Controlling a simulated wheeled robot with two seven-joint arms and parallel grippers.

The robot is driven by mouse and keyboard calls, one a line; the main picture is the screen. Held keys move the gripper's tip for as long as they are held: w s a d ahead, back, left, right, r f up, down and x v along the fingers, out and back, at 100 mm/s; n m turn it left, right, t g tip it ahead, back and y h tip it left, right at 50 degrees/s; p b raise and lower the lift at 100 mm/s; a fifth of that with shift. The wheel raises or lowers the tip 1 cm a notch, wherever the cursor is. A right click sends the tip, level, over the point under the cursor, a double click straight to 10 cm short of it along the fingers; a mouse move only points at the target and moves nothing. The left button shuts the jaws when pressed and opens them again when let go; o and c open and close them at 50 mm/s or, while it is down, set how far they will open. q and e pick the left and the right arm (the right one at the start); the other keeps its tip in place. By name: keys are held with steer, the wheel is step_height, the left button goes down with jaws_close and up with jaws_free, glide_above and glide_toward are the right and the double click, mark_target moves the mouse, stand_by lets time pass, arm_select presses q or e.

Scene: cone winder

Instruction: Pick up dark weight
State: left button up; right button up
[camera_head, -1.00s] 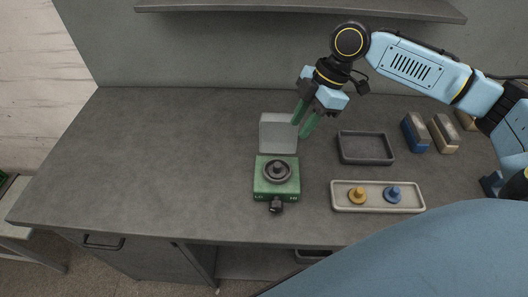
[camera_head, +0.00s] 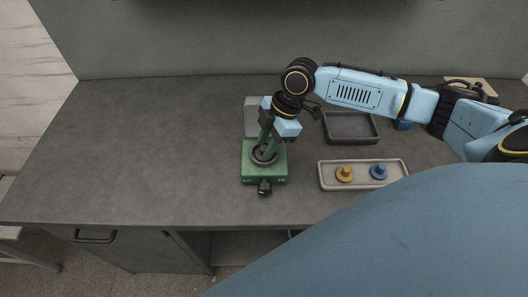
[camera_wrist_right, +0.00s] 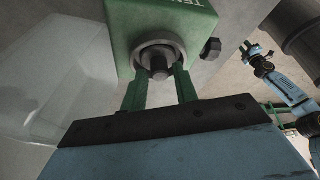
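The dark weight (camera_wrist_right: 157,62) is a round dark disc with a central knob, seated on top of a green box-shaped device (camera_head: 250,174). In the head view my right gripper (camera_head: 264,148) is lowered over the device and partly hides the weight. In the right wrist view its two green fingers (camera_wrist_right: 159,88) are apart, with their tips close to the weight's knob, one toward each side. I cannot tell whether they touch it. A blue arm with green fingers, apparently my left one (camera_wrist_right: 250,48), shows small at the right of the wrist view.
A clear upright panel (camera_head: 251,115) stands behind the device. A black knob (camera_head: 264,187) sticks out at its front. To the right are a dark empty tray (camera_head: 351,141) and a light tray (camera_head: 330,187) with yellow and blue knobbed pieces. The table's left side is clear.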

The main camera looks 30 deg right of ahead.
steer(key=shift+f, duration=0.25)
jaws_close()
steer(key=shift+r, duration=0.1)
steer(key=shift+r, duration=0.1)
